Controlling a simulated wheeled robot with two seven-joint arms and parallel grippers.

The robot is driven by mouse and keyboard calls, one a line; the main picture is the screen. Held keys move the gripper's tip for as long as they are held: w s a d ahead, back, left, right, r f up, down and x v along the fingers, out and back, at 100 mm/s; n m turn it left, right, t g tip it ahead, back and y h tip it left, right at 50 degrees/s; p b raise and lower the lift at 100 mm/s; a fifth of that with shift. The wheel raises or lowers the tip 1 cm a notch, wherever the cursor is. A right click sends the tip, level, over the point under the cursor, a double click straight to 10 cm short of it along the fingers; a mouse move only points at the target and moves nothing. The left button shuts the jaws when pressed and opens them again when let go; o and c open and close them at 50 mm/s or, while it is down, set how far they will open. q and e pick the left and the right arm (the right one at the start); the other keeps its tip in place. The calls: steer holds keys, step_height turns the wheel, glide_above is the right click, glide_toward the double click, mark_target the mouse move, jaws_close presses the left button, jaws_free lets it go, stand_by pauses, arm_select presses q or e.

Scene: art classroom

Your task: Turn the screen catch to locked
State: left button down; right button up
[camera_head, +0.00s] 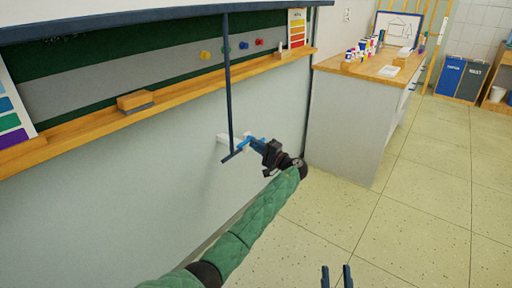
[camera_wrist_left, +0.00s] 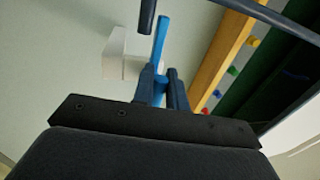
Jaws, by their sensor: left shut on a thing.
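The screen catch is a white block (camera_head: 222,138) on the pale wall below the ledge, with a bright blue lever (camera_head: 241,146). My left gripper (camera_head: 257,143) is shut on the lever. In the left wrist view, the lever (camera_wrist_left: 161,42) rises between the two fingers (camera_wrist_left: 161,92), and the white block (camera_wrist_left: 116,54) is just left of it. A dark rod (camera_head: 228,85) hangs from the screen (camera_head: 120,14), its crossbar close to the lever. I cannot tell whether they touch. No lock marking is readable. My right gripper (camera_head: 337,277) is at the bottom edge, fingers apart and empty.
A wooden ledge (camera_head: 190,88) with an eraser (camera_head: 135,101) runs along the green board. A counter (camera_head: 345,120) with paint bottles stands to the right. The tiled floor (camera_head: 430,190) at right is clear.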

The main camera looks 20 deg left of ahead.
arm_select(q)
steer(key=shift+f, duration=0.15)
arm_select(e)
steer(key=shift+s+d+r+t, duration=0.1)
steer(key=shift+s+r+t, duration=0.15)
steer(key=shift+r, duration=0.45)
steer(key=shift+s+d+r+t, duration=0.1)
steer(key=shift+s+r+t, duration=0.15)
steer(key=shift+r, duration=0.4)
arm_select(q)
steer(key=shift+d, duration=0.1)
steer(key=c, duration=1.5)
jaws_free()
arm_select(e)
steer(key=shift+f, duration=0.1)
arm_select(q)
steer(key=shift+d, duration=0.1)
